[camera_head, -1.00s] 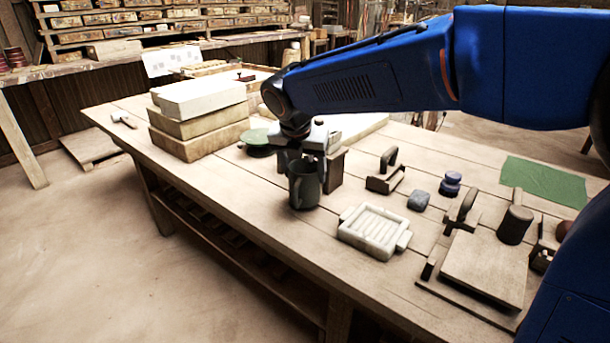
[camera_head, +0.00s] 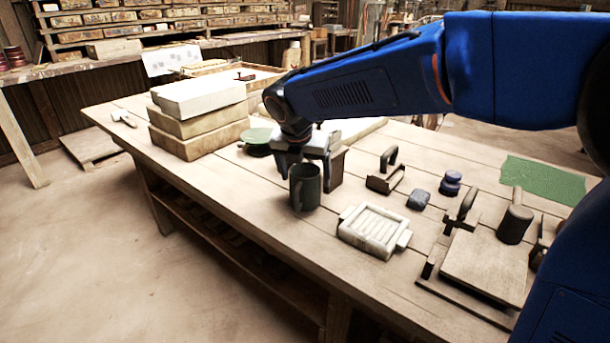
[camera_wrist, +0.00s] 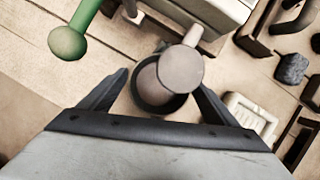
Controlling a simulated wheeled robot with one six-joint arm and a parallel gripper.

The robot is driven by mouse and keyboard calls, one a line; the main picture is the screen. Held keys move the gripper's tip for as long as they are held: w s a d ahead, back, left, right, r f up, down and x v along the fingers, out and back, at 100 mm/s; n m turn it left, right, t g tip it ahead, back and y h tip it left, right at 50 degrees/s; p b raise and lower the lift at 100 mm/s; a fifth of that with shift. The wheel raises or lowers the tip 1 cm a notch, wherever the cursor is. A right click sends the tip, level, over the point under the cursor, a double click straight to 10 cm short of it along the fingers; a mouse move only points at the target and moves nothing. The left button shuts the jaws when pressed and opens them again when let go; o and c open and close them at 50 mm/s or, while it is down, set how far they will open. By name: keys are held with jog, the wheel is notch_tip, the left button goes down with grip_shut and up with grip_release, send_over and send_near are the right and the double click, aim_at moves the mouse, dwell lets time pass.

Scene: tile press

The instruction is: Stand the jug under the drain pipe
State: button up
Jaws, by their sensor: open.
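The jug (camera_head: 305,188) is dark grey-green and stands upright on the wooden table near its front edge. In the wrist view its dark round rim (camera_wrist: 160,108) shows between my fingers, partly covered by a grey round-ended piece (camera_wrist: 181,69). This looks like the drain pipe and overlaps the jug's mouth from above; I cannot tell the height between them. In the head view the pipe is not clearly seen.
A pale ribbed mould (camera_head: 374,230) lies right of the jug. A dark stamp (camera_head: 385,178), a blue-grey block (camera_head: 418,199) and a wooden board (camera_head: 487,268) are further right. Stacked slabs (camera_head: 200,130) stand left. A green knob (camera_wrist: 67,43) is near my left finger in the wrist view.

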jog(key=v, duration=1.2)
jog(key=shift+s, duration=0.15)
